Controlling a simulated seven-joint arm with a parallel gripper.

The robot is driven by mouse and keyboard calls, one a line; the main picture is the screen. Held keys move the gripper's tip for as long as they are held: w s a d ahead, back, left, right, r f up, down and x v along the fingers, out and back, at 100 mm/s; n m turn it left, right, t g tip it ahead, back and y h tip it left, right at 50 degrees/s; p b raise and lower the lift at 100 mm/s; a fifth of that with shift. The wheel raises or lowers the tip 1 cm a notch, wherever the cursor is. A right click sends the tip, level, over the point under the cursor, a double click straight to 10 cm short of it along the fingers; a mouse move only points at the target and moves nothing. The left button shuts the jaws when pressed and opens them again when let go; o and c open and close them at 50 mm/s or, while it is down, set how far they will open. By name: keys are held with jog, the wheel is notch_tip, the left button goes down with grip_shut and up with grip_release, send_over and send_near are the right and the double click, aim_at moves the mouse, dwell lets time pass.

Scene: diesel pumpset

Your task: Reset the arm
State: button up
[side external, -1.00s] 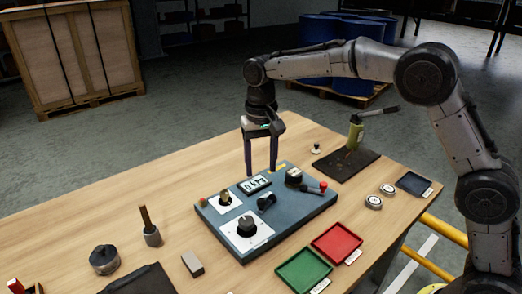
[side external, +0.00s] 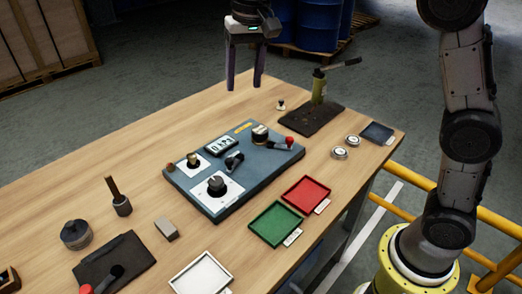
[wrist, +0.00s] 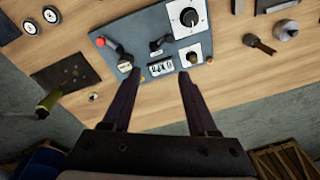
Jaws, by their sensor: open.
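My gripper (side external: 243,85) is open and empty in the side external view. It hangs with its fingers down, above and behind the far edge of the wooden table (side external: 130,165). In the wrist view my gripper (wrist: 155,85) shows two dark fingers spread wide with nothing between them. Beyond the fingertips is the blue-grey control panel (side external: 262,170) with knobs, a small display and a red-tipped lever; it also shows in the wrist view (wrist: 182,48). The fingers look apart from the panel. My arm rises at the right and its upper part is out of frame.
A green hand pump (side external: 319,88) stands on a dark plate (side external: 300,122) behind the panel. Red (side external: 306,195) and green (side external: 275,224) trays and a white tray (side external: 201,276) lie in front. Blue barrels (side external: 318,25) and a wooden crate (side external: 45,40) stand on the floor.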

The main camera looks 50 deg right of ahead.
jog(key=s+d+r+t, duration=0.1)
jog(key=s+d+r, duration=0.15)
jog(key=s, duration=0.55)
jog(key=s+d+r+t, duration=0.1)
jog(key=s+d+r, duration=0.15)
jog(key=s, duration=0.55)
jog(key=s+d+f+n+t, duration=0.2)
jog(key=s+f+n, duration=0.3)
jog(key=s+f, duration=0.7)
jog(key=shift+d+f, duration=0.2)
jog(key=shift+d, duration=0.05)
